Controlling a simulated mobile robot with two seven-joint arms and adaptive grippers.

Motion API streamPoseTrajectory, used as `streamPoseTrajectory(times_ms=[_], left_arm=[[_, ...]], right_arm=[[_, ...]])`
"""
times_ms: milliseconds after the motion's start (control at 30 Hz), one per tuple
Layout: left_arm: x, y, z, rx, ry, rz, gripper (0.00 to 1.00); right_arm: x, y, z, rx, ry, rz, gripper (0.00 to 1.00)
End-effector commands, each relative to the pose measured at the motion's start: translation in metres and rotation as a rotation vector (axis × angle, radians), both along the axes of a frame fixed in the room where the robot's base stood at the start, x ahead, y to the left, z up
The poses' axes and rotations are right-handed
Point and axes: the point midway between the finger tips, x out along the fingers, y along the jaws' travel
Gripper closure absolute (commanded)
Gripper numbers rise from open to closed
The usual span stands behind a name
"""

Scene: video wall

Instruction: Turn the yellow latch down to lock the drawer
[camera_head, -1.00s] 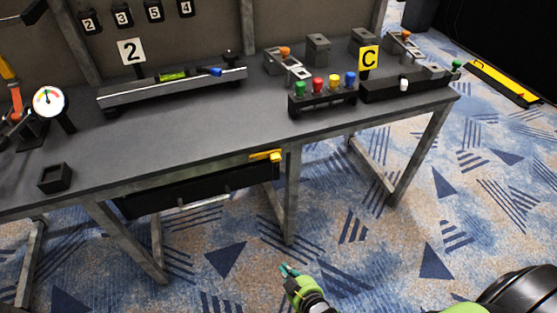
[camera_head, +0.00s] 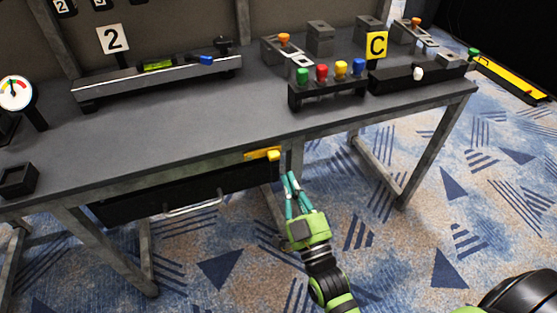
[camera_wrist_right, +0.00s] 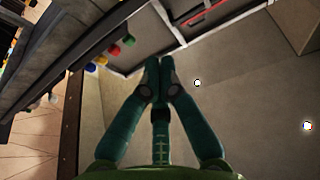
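The yellow latch (camera_head: 262,154) lies about level on the front edge of the workbench, its knob at the right end. The black drawer (camera_head: 180,193) hangs under the bench just below and left of it and appears closed, with a metal handle (camera_head: 193,209) on its front. My right gripper (camera_head: 289,178) is just right of and below the latch knob, apart from it in the picture, fingers pointing up. In the right wrist view its teal fingertips (camera_wrist_right: 159,68) are together with nothing between them. The latch does not show clearly there. My left gripper is out of view.
The grey workbench (camera_head: 190,135) carries a button box (camera_head: 328,92), a rail with a level (camera_head: 160,80), a gauge (camera_head: 16,93) and a small black tray (camera_head: 18,180). A bench leg stands behind my gripper. Open carpet (camera_head: 400,260) lies in front.

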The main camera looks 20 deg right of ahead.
Motion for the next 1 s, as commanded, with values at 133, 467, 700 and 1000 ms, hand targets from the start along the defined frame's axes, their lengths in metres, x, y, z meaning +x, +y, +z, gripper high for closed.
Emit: streamPoseTrajectory(times_ms=[133,467,700,1000], left_arm=[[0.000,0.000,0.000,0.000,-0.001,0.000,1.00],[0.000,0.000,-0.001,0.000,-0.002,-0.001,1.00],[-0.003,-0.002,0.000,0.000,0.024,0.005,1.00],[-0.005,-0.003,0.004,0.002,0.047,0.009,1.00]], right_arm=[[0.013,0.000,0.006,0.000,-0.005,0.000,1.00],[0.077,0.002,0.029,0.000,-0.005,0.000,1.00],[0.094,0.003,0.006,0.000,0.006,0.000,1.00],[0.094,0.003,-0.008,0.000,0.001,0.000,1.00]])
